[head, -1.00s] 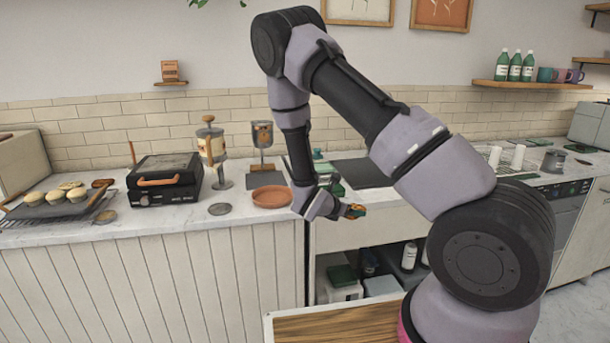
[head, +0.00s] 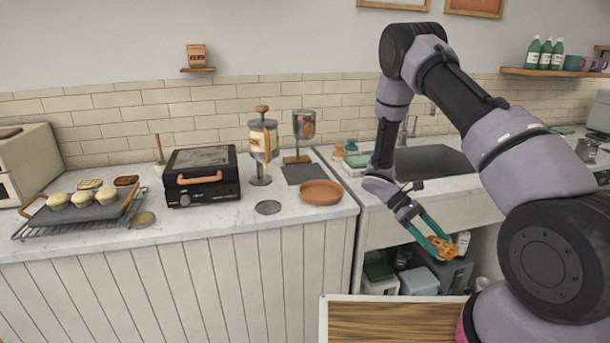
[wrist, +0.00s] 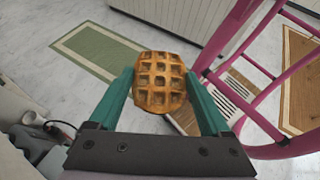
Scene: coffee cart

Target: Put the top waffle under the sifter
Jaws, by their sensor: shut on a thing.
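A golden round waffle (head: 443,248) is held between the teal fingers of my gripper (head: 434,243), in the air in front of the counter's open shelf. In the wrist view, the waffle (wrist: 160,84) sits between both fingertips of my gripper (wrist: 161,92), its grid face to the camera, with floor far below. What looks like the sifter (head: 304,126), a grey metal cup on a stand, stands at the back of the counter, left of my gripper. An empty-looking terracotta plate (head: 321,192) is nearby.
A batter dispenser (head: 262,143) stands left of the sifter, then a black waffle iron (head: 201,178). A round grey lid or coaster (head: 268,208) lies in front. A rack with a muffin tray (head: 85,212) is farther left. A wooden-topped surface (head: 390,322) is below my gripper.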

